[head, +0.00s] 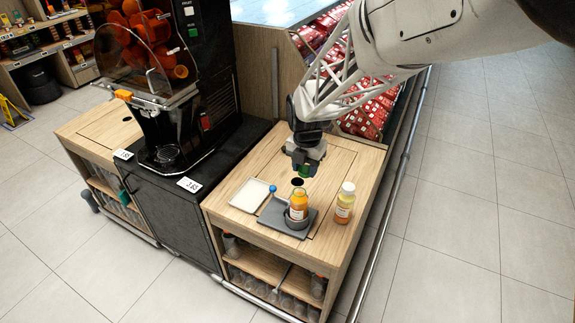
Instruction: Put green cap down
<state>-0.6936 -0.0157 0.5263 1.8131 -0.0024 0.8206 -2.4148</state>
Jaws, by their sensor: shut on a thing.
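My gripper (306,163) points down over the wooden counter, behind the orange bottle as seen from here. The exact height of the cap above the counter is hard to tell.
A white square tray (249,195) lies left of the grey tray. The black juicer (185,80) stands to the left.

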